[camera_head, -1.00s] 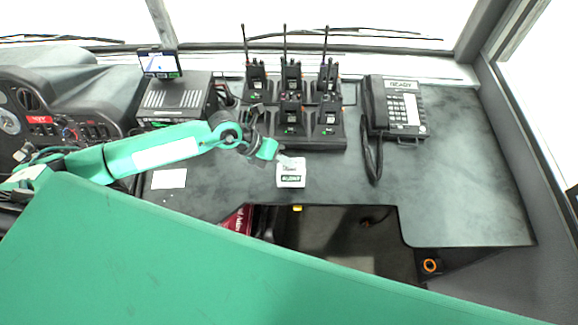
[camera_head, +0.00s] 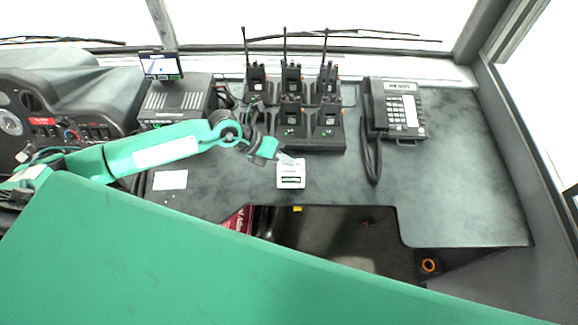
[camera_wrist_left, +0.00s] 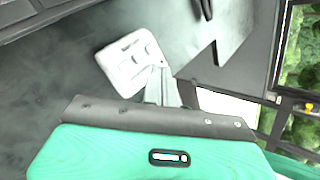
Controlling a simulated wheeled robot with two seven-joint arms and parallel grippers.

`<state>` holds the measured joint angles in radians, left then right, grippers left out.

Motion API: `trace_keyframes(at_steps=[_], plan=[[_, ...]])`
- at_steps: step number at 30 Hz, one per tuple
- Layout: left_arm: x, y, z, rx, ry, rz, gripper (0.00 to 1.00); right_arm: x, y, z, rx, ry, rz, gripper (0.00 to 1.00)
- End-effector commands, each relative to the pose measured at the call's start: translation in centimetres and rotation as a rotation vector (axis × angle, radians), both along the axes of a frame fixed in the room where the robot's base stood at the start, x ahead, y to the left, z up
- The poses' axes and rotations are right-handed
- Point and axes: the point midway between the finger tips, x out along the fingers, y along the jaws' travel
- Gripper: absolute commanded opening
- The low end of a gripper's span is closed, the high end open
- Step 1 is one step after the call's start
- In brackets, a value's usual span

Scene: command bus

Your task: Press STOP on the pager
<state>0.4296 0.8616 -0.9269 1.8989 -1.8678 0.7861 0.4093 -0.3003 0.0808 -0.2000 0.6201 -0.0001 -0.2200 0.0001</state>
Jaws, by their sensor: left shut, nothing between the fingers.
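The pager (camera_head: 291,180) is a small white box with a dark display strip, lying on the grey desk in front of the radio chargers. My left gripper (camera_head: 288,159) is shut and empty, with its pale fingertips at the pager's upper edge in the head view. In the left wrist view the pager (camera_wrist_left: 122,66) lies just past the fingers (camera_wrist_left: 160,82), which overlap one edge of it. I cannot tell whether they touch it. The pager's lettering is too small to read. My right gripper is not in view.
Several handheld radios stand in chargers (camera_head: 310,140) behind the pager. A desk phone (camera_head: 400,105) with a coiled cord is to the right. A white paper (camera_head: 170,180) lies left. The desk has a cut-out (camera_head: 340,240) in front, and its right part is clear.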

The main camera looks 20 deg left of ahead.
Motion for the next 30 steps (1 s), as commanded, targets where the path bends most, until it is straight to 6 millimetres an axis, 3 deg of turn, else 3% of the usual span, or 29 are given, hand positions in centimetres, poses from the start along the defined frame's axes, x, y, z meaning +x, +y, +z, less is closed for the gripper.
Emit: trace_keyframes(at_steps=[8, 22, 30], plan=[[0.0, 0.0, 0.3, 0.000, 0.000, 0.000, 0.00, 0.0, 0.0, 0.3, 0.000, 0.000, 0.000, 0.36], [0.8, 0.2, 4.8, 0.000, -0.001, 0.000, 0.00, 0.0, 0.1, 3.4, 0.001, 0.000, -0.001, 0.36], [0.8, 0.2, 4.9, 0.000, 0.000, 0.000, 0.00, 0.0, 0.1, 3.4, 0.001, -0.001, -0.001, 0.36]])
